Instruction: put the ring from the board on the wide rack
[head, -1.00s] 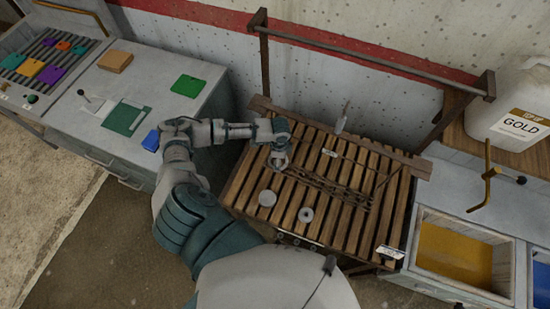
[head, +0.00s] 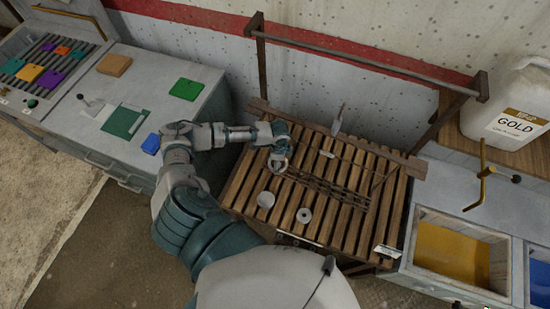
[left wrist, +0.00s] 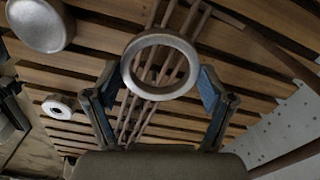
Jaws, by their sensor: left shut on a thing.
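A round metal ring (left wrist: 160,95) is held between the two fingers of my left gripper (left wrist: 160,82) in the left wrist view, its open hole facing the camera. In the head view the ring (head: 277,165) shows at the tip of my left gripper (head: 279,158), over the left part of the slatted wooden board (head: 240,190). I cannot tell its exact height above the slats. A metal rail on posts (head: 365,62) spans behind the board; I cannot tell whether it is the wide rack. My right gripper is out of view.
A pale disc (head: 266,200) and a small holed disc (head: 304,215) lie on the slats nearer me. A chain-like strip (head: 335,190) crosses the board's middle. A small upright tool (head: 338,120) stands behind it. A grey bench (head: 150,95) is left, open bins (head: 455,252) right.

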